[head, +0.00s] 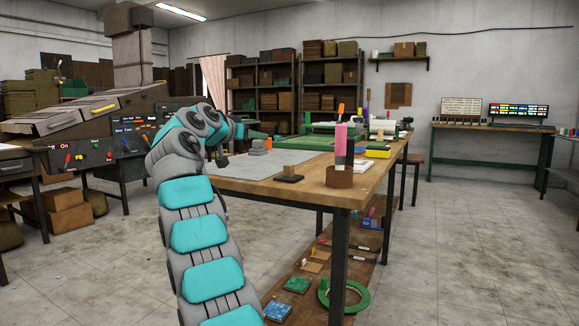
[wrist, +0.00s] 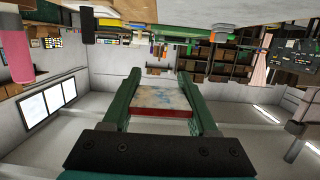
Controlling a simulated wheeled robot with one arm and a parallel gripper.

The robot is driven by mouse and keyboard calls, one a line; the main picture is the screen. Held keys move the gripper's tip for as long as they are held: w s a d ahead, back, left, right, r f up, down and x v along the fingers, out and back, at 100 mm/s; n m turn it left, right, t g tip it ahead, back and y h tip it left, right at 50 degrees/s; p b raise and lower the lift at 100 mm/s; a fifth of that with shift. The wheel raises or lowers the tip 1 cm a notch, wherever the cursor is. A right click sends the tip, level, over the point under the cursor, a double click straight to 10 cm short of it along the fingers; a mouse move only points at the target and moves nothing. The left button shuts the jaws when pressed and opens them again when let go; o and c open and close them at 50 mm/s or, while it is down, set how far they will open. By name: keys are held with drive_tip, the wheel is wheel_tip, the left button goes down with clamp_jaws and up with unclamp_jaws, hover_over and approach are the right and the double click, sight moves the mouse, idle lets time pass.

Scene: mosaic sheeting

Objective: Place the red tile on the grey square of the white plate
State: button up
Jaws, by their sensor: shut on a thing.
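My gripper (wrist: 160,78) shows in the wrist view, with two green fingers. It is shut on the red tile (wrist: 162,101), which lies between the fingers. The tile has red edges and a pale, mottled face toward the camera. The wrist view appears upside down. In the head view my arm reaches over the left part of the workbench, and the tile cannot be made out there. I cannot identify the white plate or its grey square with certainty in either view.
The wooden workbench (head: 353,191) carries a grey sheet (head: 215,170) and a green mat (head: 308,144). A wooden block on a dark base (head: 290,178) is nearby. A yellow block (head: 378,153) lies farther back.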

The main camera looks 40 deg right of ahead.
drive_tip(key=shift+s+d, duration=0.15)
drive_tip(key=shift+d, duration=0.25)
drive_tip(key=shift+s+d+r, duration=0.1)
drive_tip(key=shift+s+d, duration=0.05)
drive_tip(key=shift+d, duration=0.05)
drive_tip(key=shift+s+d, duration=0.1)
drive_tip(key=shift+d, duration=0.15)
idle(0.3)
